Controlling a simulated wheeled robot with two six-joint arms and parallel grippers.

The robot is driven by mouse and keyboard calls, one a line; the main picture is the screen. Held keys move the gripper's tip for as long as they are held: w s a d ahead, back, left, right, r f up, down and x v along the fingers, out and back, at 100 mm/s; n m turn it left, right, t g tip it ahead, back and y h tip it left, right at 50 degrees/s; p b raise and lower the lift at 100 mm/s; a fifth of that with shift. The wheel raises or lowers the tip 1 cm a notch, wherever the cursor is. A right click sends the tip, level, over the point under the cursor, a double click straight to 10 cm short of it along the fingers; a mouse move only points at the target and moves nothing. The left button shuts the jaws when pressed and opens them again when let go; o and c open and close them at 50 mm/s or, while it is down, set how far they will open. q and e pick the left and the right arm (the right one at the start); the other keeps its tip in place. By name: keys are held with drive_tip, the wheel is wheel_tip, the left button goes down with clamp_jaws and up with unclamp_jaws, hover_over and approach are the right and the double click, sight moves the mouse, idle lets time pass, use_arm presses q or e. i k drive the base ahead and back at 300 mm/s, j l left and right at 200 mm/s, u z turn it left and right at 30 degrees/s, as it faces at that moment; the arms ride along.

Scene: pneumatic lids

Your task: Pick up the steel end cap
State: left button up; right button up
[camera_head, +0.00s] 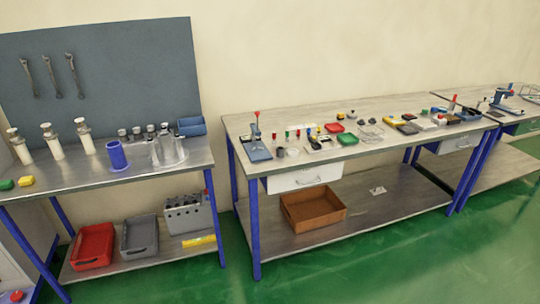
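I cannot single out the steel end cap; the small parts are too small to tell apart at this distance. Many small items lie on the middle workbench (300,118), among them a small grey round piece (293,152) near its front left. Several metallic cylinders (165,143) stand on the left bench (120,178), beside a blue cup (117,155). Neither of my grippers is in view.
A blue press-like tool (257,148) stands at the middle bench's left end. Red (93,245) and grey (140,235) bins and a brown crate (313,208) are on lower shelves. A third bench (515,104) is at right. Green floor (400,265) in front is clear.

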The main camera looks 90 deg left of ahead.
sight(280, 152)
drive_tip(key=u, duration=2.85)
drive_tip(key=i+l+u, duration=0.1)
drive_tip(key=i+l, duration=1.3)
